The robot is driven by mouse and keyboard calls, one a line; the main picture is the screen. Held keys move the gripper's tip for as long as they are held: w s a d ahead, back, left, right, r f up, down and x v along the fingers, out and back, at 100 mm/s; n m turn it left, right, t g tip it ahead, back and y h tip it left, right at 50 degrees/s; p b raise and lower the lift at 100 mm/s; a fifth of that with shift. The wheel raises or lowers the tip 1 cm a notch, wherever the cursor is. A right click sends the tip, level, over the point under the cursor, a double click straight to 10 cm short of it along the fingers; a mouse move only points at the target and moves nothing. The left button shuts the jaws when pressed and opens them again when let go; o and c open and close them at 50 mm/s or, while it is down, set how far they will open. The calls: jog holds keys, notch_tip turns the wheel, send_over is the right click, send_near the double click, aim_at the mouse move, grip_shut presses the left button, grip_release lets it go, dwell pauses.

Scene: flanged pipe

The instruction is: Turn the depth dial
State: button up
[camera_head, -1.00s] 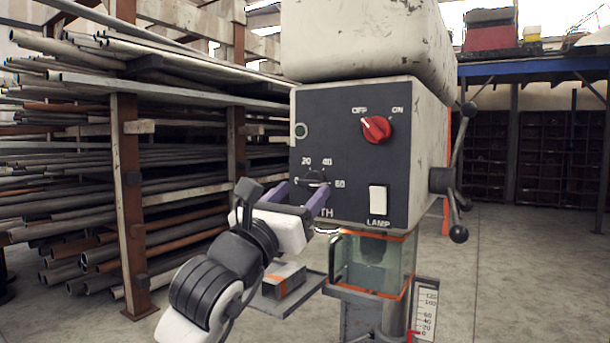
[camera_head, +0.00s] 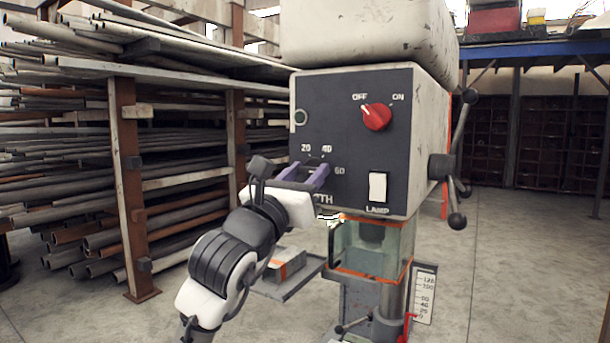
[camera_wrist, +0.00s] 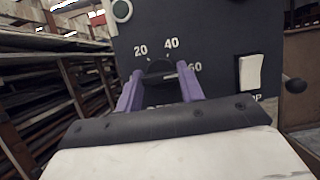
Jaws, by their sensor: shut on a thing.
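The depth dial (camera_wrist: 160,69) is a black knob on the dark front panel (camera_head: 335,135) of a drill press, with the marks 20, 40 and 60 around it. My gripper (camera_wrist: 160,82) has its purple fingers at the dial, one on each side, and is shut on it. In the head view my gripper (camera_head: 302,174) reaches up to the panel from the lower left and hides most of the dial. The wrist view shows a light pointer line on the dial towards the right, near 60. The lettering below the dial is partly covered.
A red OFF/ON switch (camera_head: 376,117) sits above right of the dial, and a white LAMP switch (camera_head: 378,187) below right. A clear guard (camera_head: 390,250) hangs under the head. A lever handle (camera_head: 455,160) sticks out at the right. Pipe racks (camera_head: 125,180) stand at left.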

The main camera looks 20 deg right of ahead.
jog(key=shift+n, duration=0.5)
jog(key=n+t+y, duration=0.1)
jog(key=n, duration=0.2)
jog(key=n+t+y+b, duration=0.1)
jog(key=n, duration=0.2)
jog(key=shift+s+d+n+t+y, duration=0.1)
jog(key=shift+s+n+t+y, duration=0.05)
jog(key=shift+n+t+y, duration=0.2)
jog(key=n+y, duration=0.2)
jog(key=n, duration=0.2)
jog(key=n+y+p, duration=0.1)
jog(key=n, duration=0.3)
jog(key=shift+d+r+t+y+p, duration=0.1)
jog(key=shift+r+t+y+p, duration=0.1)
jog(key=shift+t+y+p, duration=0.15)
jog(key=n+y+p, duration=0.1)
jog(key=n, duration=0.2)
jog(key=n+g+y+p, duration=0.1)
jog(key=n+p, duration=0.1)
jog(key=n, duration=0.1)
jog(key=shift+r+n+g, duration=0.2)
jog(key=shift+n+g, duration=0.1)
jog(key=shift+n, duration=0.05)
jog(key=n+g+p, duration=0.1)
jog(key=n, duration=0.1)
jog(key=n+g+p, duration=0.1)
jog(key=n+p, duration=0.1)
jog(key=shift+n+y, duration=0.4)
jog(key=o, duration=1)
